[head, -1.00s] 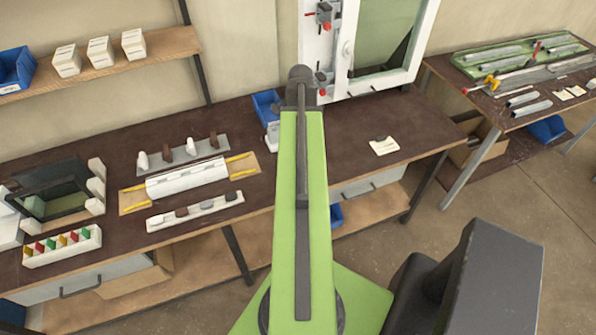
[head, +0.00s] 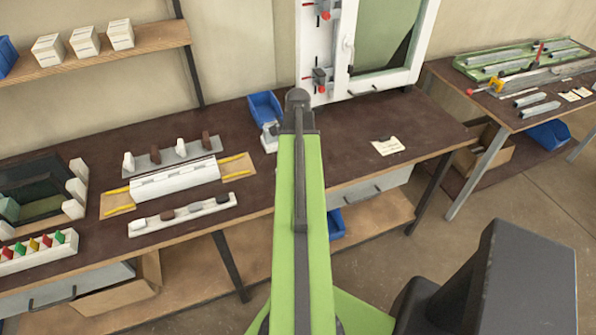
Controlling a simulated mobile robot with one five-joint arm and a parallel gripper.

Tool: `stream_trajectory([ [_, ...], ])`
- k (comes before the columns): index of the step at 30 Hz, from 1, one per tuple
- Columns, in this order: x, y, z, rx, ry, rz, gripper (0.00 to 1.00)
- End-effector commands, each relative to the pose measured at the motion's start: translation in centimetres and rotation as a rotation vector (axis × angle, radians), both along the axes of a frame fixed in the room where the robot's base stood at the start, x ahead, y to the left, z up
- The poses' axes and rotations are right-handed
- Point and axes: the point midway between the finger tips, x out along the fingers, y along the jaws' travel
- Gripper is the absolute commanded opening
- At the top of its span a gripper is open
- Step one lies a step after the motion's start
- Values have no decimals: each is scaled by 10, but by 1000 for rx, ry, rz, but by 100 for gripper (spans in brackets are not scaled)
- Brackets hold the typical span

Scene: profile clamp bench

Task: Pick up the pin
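I cannot tell for sure which item is the pin. Small upright pegs, white and brown, stand on a grey strip (head: 170,158) on the dark bench. In front of it lie a white profile block (head: 175,180) and a white strip (head: 182,214) with dark and light rounded pieces. Clamps with red-tipped parts sit on the white window frame; the lower clamp (head: 320,80) is just above my arm's far end. My green arm reaches up the middle of the view. My gripper is not visible; the arm hides part of the bench.
A blue bin (head: 265,107) stands at the bench's back, left of my arm. A rack with coloured pieces (head: 38,250) is at the left. A paper card (head: 387,146) lies right of my arm, with bare bench around it. A second table (head: 480,113) holds metal profiles.

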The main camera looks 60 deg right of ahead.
Motion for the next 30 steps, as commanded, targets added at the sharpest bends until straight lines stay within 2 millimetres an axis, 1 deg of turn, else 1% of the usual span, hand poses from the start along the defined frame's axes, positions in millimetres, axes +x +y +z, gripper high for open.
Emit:
stream_trajectory([
  [4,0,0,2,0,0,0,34],
  [5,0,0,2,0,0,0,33],
  [12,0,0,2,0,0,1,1],
  [13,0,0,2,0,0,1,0],
  [25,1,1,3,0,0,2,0],
  [28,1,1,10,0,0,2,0],
  [30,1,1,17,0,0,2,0],
])
